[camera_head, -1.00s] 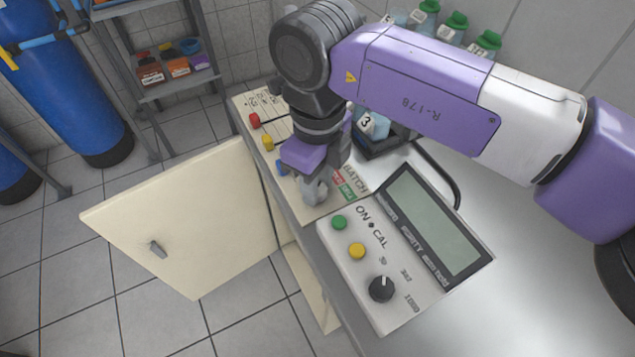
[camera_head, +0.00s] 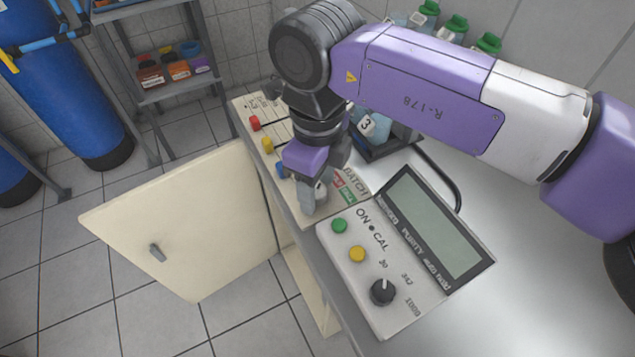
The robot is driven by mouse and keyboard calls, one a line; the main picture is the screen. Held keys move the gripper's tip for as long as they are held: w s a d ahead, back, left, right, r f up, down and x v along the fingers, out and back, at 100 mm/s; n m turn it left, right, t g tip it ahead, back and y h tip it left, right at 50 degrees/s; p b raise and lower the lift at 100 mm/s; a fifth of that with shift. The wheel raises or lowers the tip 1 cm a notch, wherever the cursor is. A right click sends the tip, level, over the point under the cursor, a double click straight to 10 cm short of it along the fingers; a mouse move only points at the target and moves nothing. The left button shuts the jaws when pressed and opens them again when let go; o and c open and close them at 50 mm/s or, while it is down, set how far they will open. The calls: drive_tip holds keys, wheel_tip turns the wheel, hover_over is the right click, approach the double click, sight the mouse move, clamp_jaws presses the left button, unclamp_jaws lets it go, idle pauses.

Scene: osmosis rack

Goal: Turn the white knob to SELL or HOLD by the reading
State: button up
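My gripper (camera_head: 313,197) points down over the near end of the cream panel (camera_head: 347,207), beside the BATCH lettering and a red and a green label (camera_head: 346,194). The white knob is not clearly visible; the gripper covers that part of the panel. The meter (camera_head: 345,267) stands just in front, with a grey screen (camera_head: 433,221) on which I can make out no digits. Its black knob (camera_head: 382,291) is clear of the gripper.
Red (camera_head: 255,123), yellow (camera_head: 267,145) and blue (camera_head: 282,170) controls line the panel's left side. A container marked 3 (camera_head: 374,127) stands behind my wrist. A cream cabinet door (camera_head: 190,220) hangs open at left. The bench at right is clear.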

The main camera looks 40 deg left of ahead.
sight(317, 191)
drive_tip(key=shift+r, duration=3.9)
drive_tip(key=shift+s, duration=0.1)
